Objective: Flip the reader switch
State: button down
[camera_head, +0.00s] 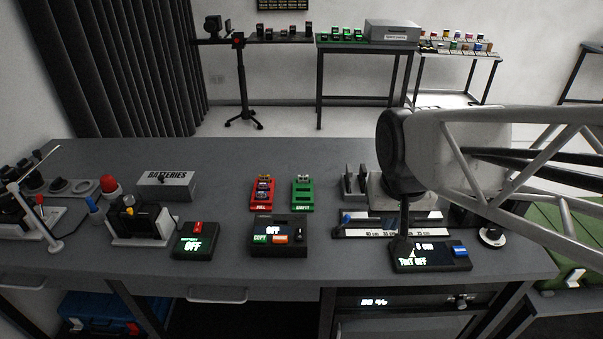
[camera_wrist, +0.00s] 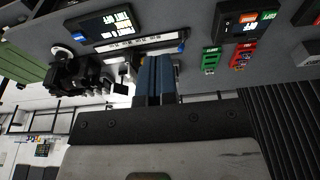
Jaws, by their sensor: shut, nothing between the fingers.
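No label naming a reader is legible, so I cannot tell which box it is. Three black boxes with lit displays stand along the bench front. The left box (camera_head: 195,241) reads OFF and has a red switch (camera_head: 197,227). The middle box (camera_head: 278,236) reads OFF above green and orange buttons. The right box (camera_head: 432,258) has a blue switch (camera_head: 459,250); it also shows in the wrist view (camera_wrist: 112,24).
A ruler-like strip (camera_head: 392,233) lies behind the right box. Red (camera_head: 262,193) and green (camera_head: 303,193) modules stand behind the middle box. A grey batteries box (camera_head: 166,185) is at the back left. My arm covers the right side. Bare bench (camera_head: 225,205) lies between.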

jog(key=w+a+f, duration=0.2)
jog(key=w+a, duration=0.5)
jog(key=w, duration=0.2)
send_over(300, 229)
jog(key=s, duration=0.3)
jog(key=x, duration=0.4)
jog(key=shift+s+f, duration=0.15)
jog(key=shift+s, duration=0.15)
jog(key=shift+s+x, duration=0.15)
jog(key=shift+x, duration=3.3)
jog(key=shift+s+x, duration=0.1)
jog(key=shift+x, duration=3.4)
jog(key=shift+f+g, duration=0.1)
jog(key=shift+g, duration=0.2)
